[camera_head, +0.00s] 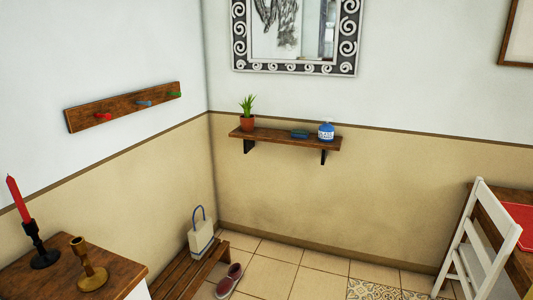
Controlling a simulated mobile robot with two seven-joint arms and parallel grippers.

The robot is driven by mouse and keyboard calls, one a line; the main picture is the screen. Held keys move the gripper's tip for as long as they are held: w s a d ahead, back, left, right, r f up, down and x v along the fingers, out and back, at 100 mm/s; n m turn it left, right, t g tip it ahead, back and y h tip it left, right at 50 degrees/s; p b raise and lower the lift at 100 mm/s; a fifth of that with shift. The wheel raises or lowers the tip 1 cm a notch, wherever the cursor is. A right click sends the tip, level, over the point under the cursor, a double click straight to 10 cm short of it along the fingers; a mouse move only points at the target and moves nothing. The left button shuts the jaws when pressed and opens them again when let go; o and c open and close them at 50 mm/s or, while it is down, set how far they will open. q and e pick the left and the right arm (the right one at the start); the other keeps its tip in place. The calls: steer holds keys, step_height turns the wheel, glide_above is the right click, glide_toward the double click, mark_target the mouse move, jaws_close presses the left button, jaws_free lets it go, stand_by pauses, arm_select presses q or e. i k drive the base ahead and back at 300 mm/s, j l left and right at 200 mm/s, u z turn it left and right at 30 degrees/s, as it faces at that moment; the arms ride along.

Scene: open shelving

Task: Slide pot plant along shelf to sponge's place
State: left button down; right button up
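The pot plant (248,122), a small green plant in a terracotta pot, stands upright at the left end of the brown wall shelf (275,136). The sponge (300,134), a small dark teal block, lies near the middle of the shelf, to the right of the plant with bare shelf between them. A blue and white bottle-like container (326,132) stands at the right, close beside the sponge. Neither of my grippers shows in the head view.
A wooden cabinet (120,267) with a red candle (19,200) and brass candlestick (88,268) is at the lower left. A slatted bench (190,274), bag (201,237) and shoe (229,280) are below the shelf. A white chair (483,240) stands right. Middle floor is clear.

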mark_target(248, 120)
steer(key=i, duration=1.7)
